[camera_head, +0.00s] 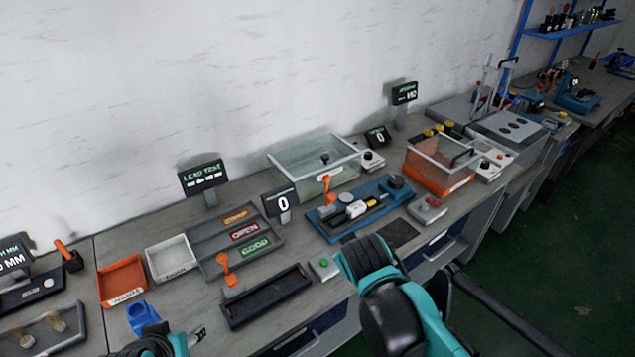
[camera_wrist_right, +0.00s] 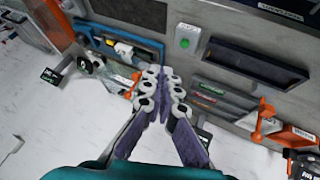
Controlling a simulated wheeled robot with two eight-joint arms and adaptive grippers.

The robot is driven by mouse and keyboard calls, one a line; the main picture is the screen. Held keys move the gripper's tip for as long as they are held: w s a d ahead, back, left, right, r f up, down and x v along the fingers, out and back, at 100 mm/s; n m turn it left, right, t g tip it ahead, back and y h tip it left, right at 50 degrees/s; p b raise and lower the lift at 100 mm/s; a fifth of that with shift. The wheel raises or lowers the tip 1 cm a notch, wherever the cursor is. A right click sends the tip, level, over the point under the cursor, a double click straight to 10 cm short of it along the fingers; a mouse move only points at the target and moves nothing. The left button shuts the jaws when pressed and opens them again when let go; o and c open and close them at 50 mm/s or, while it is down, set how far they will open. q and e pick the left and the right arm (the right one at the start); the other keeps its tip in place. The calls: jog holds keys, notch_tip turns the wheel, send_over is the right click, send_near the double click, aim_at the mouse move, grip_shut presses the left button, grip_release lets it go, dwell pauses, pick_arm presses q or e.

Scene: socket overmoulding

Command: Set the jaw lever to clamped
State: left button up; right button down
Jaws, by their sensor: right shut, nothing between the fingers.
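An orange lever (camera_head: 326,184) stands upright on the blue fixture (camera_head: 318,222) in the middle of the bench. In the right wrist view, this orange lever (camera_wrist_right: 130,84) lies just left of my right gripper (camera_wrist_right: 162,72), partly behind its left finger. The fingers are closed together and empty; contact with the lever cannot be told. In the head view my right arm reaches in from below, with its fingers hidden. A second orange lever (camera_head: 227,267) stands by the black tray (camera_head: 268,297).
A green-button box (camera_head: 323,265) sits between the black tray and the blue fixture. A clear-walled box (camera_head: 312,160) stands behind the fixture, an orange-based one (camera_head: 437,170) to its right. Sorting bins (camera_head: 172,258) and small displays (camera_head: 280,203) crowd the left. Little bench is free.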

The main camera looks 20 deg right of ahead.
jog(key=w+n+t+h, duration=0.2)
jog(key=w+n+h, duration=0.25)
jog(key=w, duration=1.35)
jog(key=w+a+f+n+t, duration=0.1)
jog(key=w+a+f+n, duration=0.1)
jog(key=w, duration=0.3)
jog(key=w+a+f+n+t+h, duration=0.1)
jog(key=w+a+f+n, duration=0.1)
jog(key=w+f, duration=0.1)
jog(key=w+a+f+n+t+h+b, duration=0.1)
jog(key=w+a+f+n, duration=0.1)
jog(key=w, duration=0.4)
jog(key=shift+w+a+f+n, duration=0.2)
jog(key=shift+w+f+n, duration=0.15)
jog(key=shift+f+n, duration=0.1)
jog(key=b, duration=0.4)
send_over(327, 193)
jog(key=w+a, duration=0.1)
jog(key=a, duration=0.2)
jog(key=shift+a+f, duration=0.1)
jog(key=shift+f, duration=0.25)
